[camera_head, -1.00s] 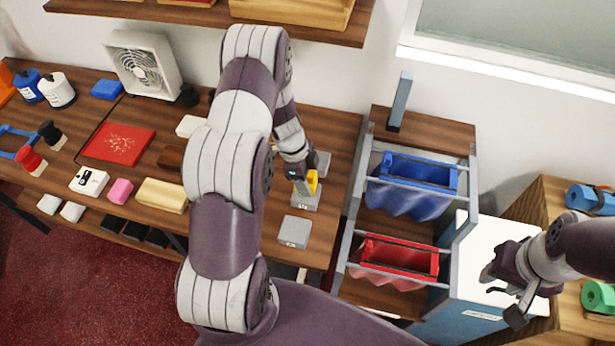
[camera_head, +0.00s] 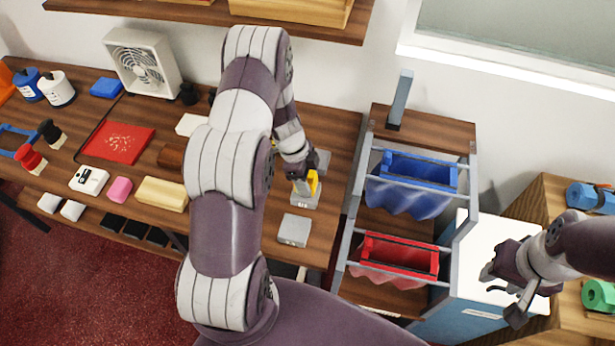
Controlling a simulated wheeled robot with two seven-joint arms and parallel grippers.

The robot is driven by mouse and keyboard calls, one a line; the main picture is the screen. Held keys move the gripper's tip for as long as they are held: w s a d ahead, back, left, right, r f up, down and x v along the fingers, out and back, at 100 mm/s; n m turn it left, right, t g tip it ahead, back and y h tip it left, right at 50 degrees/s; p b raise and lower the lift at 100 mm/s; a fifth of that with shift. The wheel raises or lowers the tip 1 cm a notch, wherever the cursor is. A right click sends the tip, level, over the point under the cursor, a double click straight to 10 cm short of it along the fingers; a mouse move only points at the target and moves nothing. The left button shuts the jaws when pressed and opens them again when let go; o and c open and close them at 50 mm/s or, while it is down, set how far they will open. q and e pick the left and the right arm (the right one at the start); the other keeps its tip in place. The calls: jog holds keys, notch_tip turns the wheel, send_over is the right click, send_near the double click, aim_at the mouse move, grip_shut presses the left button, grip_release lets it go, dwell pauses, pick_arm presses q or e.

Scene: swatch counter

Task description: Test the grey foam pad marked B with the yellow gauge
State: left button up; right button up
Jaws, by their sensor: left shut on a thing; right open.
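My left gripper (camera_head: 303,178) is shut on the yellow gauge (camera_head: 312,182), which stands upright over a grey pad (camera_head: 305,198). The gauge's lower end appears to meet the pad's top, but I cannot tell whether it presses in. The pad has a small dark mark on its front that is too small to read. A second grey pad (camera_head: 294,230) lies nearer on the counter, its mark unreadable. Another grey block (camera_head: 323,161) is partly hidden behind my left gripper. My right gripper (camera_head: 503,294) is open and empty above the white-topped cabinet at the right.
A rack with a blue sling bin (camera_head: 419,172) and a red one (camera_head: 400,257) stands right of the counter. A yellow block (camera_head: 162,194), a pink block (camera_head: 120,190) and a red mat (camera_head: 118,142) lie left of my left arm.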

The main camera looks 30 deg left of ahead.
pick_arm(q)
jog(key=shift+s+f+p, duration=0.1)
jog(key=shift+f+p, duration=0.1)
jog(key=shift+p, duration=0.3)
dwell(1.6)
notch_tip(320, 180, up, 7)
jog(key=p, duration=0.9)
jog(key=shift+r, duration=0.2)
jog(key=shift+f, duration=0.15)
